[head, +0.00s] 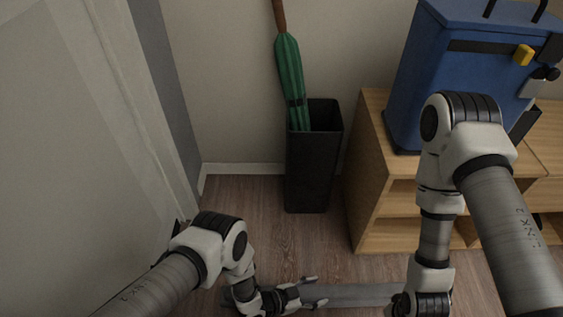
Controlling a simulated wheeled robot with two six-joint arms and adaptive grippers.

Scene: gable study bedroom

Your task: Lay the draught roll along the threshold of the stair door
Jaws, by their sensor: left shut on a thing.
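The draught roll is a long grey roll (355,295) running left to right along the bottom of the head view, over the wooden floor. My left gripper (312,292) is shut on it near its left part, with a finger on either side. I cannot tell whether the roll touches the floor. My right arm reaches down to the roll's right part; its wrist covers that part, and its fingers are not clear enough to show their state. A pale grey door-like panel (60,150) fills the left side, probably the stair door. Its threshold is hidden or out of view.
A black bin (315,170) holding a closed green umbrella (291,75) stands by the back wall. A low wooden shelf unit (365,200) at the right carries a blue bag-like box (425,60). The floor (245,205) between panel and bin is clear.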

